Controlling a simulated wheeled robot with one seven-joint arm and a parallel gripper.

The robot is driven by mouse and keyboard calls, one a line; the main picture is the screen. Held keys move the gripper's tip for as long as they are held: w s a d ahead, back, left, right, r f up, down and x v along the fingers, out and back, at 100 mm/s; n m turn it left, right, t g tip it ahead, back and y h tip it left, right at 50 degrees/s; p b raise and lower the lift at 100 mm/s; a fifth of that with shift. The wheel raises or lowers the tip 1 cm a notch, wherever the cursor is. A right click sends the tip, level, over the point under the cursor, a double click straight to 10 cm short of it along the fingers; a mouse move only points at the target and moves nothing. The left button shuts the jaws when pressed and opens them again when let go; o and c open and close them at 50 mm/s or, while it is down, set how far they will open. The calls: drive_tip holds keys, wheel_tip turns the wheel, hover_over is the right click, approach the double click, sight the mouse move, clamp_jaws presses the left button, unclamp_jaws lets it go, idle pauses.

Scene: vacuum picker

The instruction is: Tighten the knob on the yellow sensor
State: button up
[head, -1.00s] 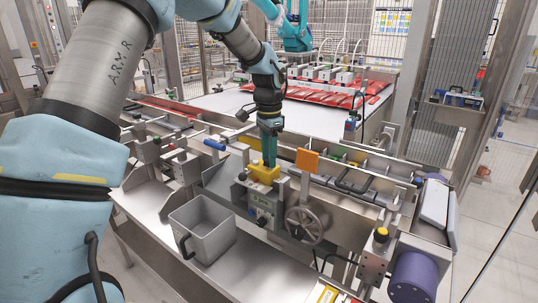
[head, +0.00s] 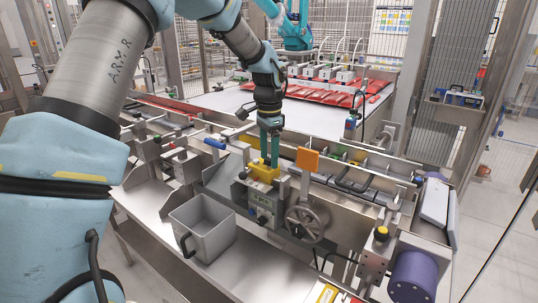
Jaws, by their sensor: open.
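The yellow sensor (head: 263,173) sits on top of a grey control box on the front rail of the machine, near the middle of the head view. My gripper (head: 269,160) points straight down over the sensor, its teal fingers reaching to the sensor's top. A narrow gap shows between the fingers, which are open. The knob itself is too small and too covered by the fingers to make out. I cannot tell whether the fingers touch it.
An orange plate (head: 307,159) stands close to the right of my gripper. A handwheel (head: 305,224) is below it. A grey open bin (head: 203,226) sits on the steel shelf (head: 254,262) in front. A blue handle (head: 214,144) is to the left.

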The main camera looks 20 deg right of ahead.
sight(269, 158)
wheel_tip(269, 158, up, 11)
drive_tip(key=b, duration=0.2)
drive_tip(key=shift+b, duration=0.4)
drive_tip(key=shift+f, duration=0.1)
drive_tip(key=a+f+n, duration=0.3)
drive_tip(key=a+n, duration=0.1)
drive_tip(key=a, duration=0.7)
drive_tip(key=a+f+n, duration=0.3)
drive_tip(key=a+n, duration=0.1)
drive_tip(key=a, duration=0.6)
drive_tip(key=s+a+f+n, duration=0.3)
drive_tip(key=s+a+n, duration=0.1)
drive_tip(key=a, duration=0.4)
drive_tip(key=s+a+f+n+t, duration=0.1)
drive_tip(key=s+a+f+n, duration=0.2)
drive_tip(key=s+a, duration=0.4)
drive_tip(key=shift+a+n+t, duration=0.3)
drive_tip(key=shift+a+n, duration=0.25)
drive_tip(key=shift+n, duration=0.25)
